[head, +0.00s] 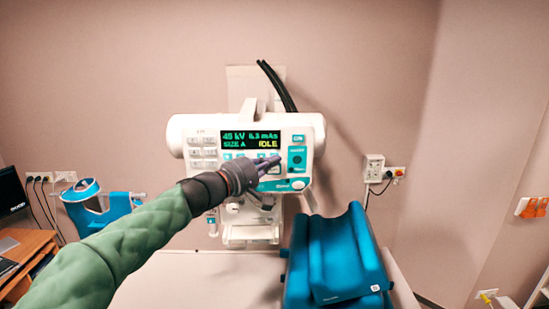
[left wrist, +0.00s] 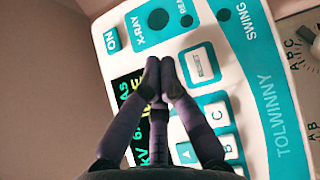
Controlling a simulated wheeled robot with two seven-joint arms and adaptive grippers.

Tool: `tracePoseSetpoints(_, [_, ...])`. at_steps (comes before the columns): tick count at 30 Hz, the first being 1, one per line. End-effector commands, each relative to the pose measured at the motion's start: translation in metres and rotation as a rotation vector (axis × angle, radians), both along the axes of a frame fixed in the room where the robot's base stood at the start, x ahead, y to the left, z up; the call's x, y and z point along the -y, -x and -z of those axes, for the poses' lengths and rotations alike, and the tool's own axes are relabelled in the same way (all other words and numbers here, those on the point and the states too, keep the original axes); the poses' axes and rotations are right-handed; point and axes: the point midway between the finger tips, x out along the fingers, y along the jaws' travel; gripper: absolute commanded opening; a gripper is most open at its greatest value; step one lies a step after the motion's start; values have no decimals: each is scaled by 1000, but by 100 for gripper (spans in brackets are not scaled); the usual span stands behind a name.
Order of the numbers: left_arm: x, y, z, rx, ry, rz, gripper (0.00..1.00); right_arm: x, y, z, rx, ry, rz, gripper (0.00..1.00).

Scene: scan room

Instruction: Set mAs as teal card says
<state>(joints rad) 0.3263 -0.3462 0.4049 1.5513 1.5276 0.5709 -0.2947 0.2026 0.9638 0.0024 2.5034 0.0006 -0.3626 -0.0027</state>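The control panel (head: 228,161) is on a white x-ray unit at the wall. Its display (head: 250,139) shows green text that reads about 45 kV, 6.3 mAs, SIZE A, and yellow IDLE. My left gripper (head: 277,160) is in front of the panel's lower right part and hides some keys. The A, B, C keys (left wrist: 222,114) are to the right. I see no teal card. My right gripper is out of view.
Blue padded supports (head: 335,258) lie on the pale table below the unit. A blue and white device (head: 90,204) stands at the left near a wooden desk (head: 22,250) with a screen. Wall sockets (head: 376,168) are at the right.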

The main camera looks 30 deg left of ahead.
Motion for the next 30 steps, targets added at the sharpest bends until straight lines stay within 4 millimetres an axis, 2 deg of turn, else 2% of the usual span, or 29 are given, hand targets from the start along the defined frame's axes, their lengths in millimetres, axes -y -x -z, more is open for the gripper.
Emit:
tracePoseSetpoints(12, [8, 13, 0, 2, 0, 0, 0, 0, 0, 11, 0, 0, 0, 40])
tracePoseSetpoints(22, [9, 15, 0, 1, -1, 0, 0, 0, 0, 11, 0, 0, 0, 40])
tracePoseSetpoints(30, [20, 32, 1, 2, 0, 0, 0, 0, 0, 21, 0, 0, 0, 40])
